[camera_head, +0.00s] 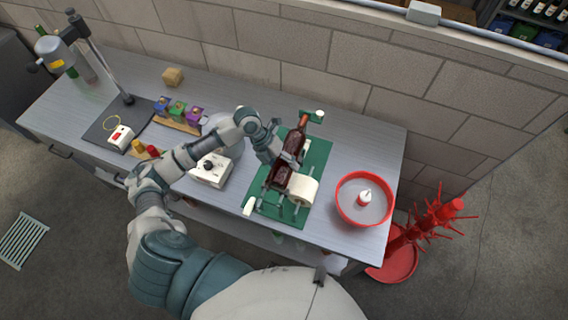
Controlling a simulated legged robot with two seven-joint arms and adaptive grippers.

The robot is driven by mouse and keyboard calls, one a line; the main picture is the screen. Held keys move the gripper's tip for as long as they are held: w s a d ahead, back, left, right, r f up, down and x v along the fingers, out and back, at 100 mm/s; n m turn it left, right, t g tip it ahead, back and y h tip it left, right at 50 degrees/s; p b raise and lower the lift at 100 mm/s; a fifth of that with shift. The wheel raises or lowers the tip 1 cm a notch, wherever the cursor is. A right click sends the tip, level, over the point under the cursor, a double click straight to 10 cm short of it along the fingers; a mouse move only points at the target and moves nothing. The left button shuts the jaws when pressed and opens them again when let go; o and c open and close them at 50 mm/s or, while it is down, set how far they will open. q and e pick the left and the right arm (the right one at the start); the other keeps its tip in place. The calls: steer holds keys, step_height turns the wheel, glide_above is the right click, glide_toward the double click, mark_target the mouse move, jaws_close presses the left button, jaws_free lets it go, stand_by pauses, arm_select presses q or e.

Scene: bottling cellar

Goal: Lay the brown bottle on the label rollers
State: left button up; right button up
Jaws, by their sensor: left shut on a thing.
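The brown bottle (285,172) lies on its side over the label rollers (265,190), with its neck pointing to the back of the bench. I cannot tell whether it rests on the rollers or is just above them. My left gripper (279,156) is shut on the bottle's body from the left side. The hand and the bottle hide much of the rollers. A white label roll (303,190) sits at the bottle's lower right. My right gripper is out of view.
The rollers stand on a green mat (318,160) on the grey bench (215,70). A red basin (340,207) with a white and red item stands to the right. A white box (207,174) is left of the mat. A red bottle tree (430,220) stands beyond the bench's right end.

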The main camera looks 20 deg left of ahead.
arm_select(q)
steer(key=shift+a+r, duration=0.1)
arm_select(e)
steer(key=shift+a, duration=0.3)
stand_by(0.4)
arm_select(q)
steer(key=shift+a, duration=0.15)
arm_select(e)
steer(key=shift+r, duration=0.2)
arm_select(q)
steer(key=shift+f, duration=0.3)
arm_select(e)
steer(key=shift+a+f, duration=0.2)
arm_select(q)
steer(key=shift+s+f, duration=0.1)
steer(key=shift+f, duration=0.2)
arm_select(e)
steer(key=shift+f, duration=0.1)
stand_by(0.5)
arm_select(q)
steer(key=o, duration=1.8)
steer(key=shift+o, duration=0.2)
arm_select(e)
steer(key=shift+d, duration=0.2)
